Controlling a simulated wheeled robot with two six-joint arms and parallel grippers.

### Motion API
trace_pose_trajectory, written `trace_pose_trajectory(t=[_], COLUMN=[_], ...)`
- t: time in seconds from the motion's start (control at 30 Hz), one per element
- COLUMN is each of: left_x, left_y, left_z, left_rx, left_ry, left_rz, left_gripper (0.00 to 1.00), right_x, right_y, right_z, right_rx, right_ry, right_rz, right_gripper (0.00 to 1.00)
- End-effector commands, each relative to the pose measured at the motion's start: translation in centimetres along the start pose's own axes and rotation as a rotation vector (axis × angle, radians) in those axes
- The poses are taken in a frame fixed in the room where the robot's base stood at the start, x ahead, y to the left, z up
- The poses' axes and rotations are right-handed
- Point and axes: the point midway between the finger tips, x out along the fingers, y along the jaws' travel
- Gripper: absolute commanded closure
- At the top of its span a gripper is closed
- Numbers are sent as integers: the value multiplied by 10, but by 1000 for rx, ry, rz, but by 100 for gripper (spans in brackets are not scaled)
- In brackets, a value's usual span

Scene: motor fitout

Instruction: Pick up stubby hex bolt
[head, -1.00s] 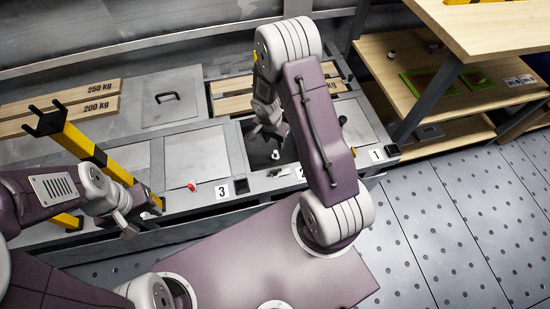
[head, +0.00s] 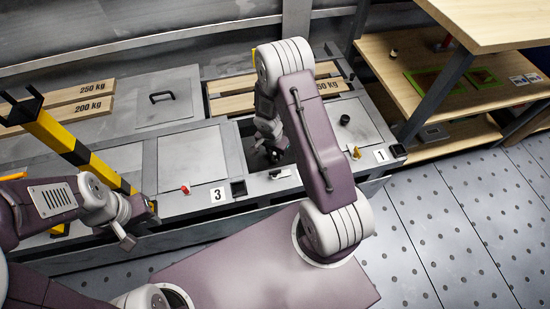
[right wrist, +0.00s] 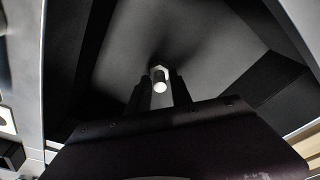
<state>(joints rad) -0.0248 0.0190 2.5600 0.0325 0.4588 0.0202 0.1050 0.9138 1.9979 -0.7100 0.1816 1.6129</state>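The stubby hex bolt (right wrist: 160,75) shows in the right wrist view as a small pale hexagonal piece with a dark round spot and a bright round end. It is in a dark, open recess. My right gripper (right wrist: 160,88) has one finger on each side of it; whether they touch it I cannot tell. In the head view my right gripper (head: 272,156) is down in the recess at the bench's middle, and the bolt is hidden there. My left gripper (head: 128,241) hangs at the bench's front edge, far from the bolt; its fingers are too small to judge.
The recess is walled on its sides. A yellow-black barrier (head: 75,150) is near my left arm. Wooden shelves (head: 405,75) stand right.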

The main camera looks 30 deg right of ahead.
Motion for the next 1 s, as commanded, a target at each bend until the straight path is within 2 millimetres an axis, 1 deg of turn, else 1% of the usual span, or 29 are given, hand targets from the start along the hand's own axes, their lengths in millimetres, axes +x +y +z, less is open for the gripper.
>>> trace_pose_trajectory(t=[0.03, 0.07, 0.37, 0.47, 0.6, 0.73, 0.8, 0.87, 1.0], left_x=[0, 0, -1, -12, -38, -56, -61, -63, -64], left_y=[0, 0, 0, 0, 1, 1, 1, 1, 1], left_z=[0, 0, 0, -1, -4, -6, -6, -7, -7], left_rx=[0, 0, 0, 0, 0, 0, 0, 0, 0], left_ry=[0, 0, 0, 0, 0, 0, 0, 0, 0], left_rz=[0, 0, 0, 0, 0, 0, 0, 0, 0], left_gripper=[64, 64, 64, 64, 64, 64, 64, 64, 64], right_x=[0, 0, -1, -15, -53, -82, -91, -97, -100], right_y=[0, 0, 0, 0, -1, 0, 0, 0, 0], right_z=[0, 0, 0, -3, -9, -13, -14, -15, -15], right_rx=[0, 0, 0, -1, 0, 0, 0, 0, 0], right_ry=[0, 0, 0, 2, 3, 2, 2, 2, 1], right_rz=[0, 0, 0, -1, -2, -1, 0, -1, 0], right_gripper=[92, 100, 100, 100, 100, 100, 100, 100, 100])
